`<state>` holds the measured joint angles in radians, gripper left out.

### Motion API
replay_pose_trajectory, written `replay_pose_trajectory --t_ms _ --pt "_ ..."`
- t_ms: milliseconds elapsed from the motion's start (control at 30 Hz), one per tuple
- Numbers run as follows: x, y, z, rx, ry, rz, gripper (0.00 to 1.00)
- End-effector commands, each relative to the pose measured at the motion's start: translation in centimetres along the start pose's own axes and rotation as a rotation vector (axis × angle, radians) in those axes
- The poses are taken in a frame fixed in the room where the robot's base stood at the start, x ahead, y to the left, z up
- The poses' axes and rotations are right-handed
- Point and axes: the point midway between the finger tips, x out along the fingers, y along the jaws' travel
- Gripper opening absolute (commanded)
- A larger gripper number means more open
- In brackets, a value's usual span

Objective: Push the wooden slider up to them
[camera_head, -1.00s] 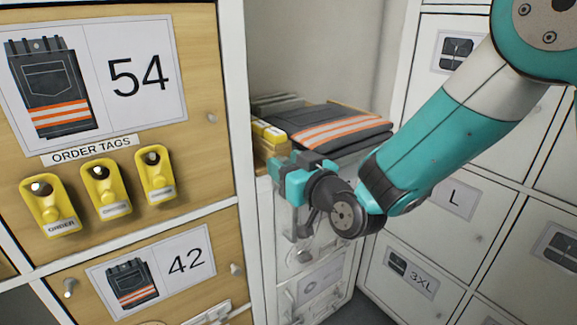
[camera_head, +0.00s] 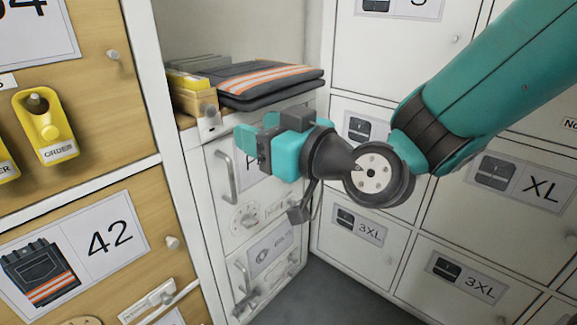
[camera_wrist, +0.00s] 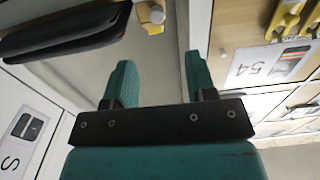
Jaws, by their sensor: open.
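The wooden slider (camera_head: 190,105) appears to be the light wooden block with a pale knob at the left front of the shelf, beside yellow and grey flat items (camera_head: 190,80). Folded dark work trousers (camera_head: 270,82) with orange and silver stripes lie to its right. My gripper (camera_head: 257,130) is open and empty, in front of and below the shelf edge, apart from the slider. In the wrist view, its two teal fingers (camera_wrist: 158,75) are spread, with a pale knob (camera_wrist: 152,14) beyond them and the dark trousers (camera_wrist: 62,35) at upper left.
A wooden cabinet with a 42 label (camera_head: 110,235) and yellow order tags (camera_head: 45,128) stands at left. White lockers (camera_head: 385,45) stand behind and to the right. A white drawer unit (camera_head: 215,165) with handles and a dial is below the shelf. The space above the trousers is clear.

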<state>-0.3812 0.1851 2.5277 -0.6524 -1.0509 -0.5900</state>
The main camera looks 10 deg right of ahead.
Motion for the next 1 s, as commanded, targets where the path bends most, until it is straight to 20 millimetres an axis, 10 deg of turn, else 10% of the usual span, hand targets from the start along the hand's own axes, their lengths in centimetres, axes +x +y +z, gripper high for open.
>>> replay_pose_trajectory --t_ms 933,1000 --pt "-5.1 0.2 0.0 0.005 -0.002 0.013 0.51" --pt "-5.1 0.2 0.0 0.006 -0.007 0.012 0.35"
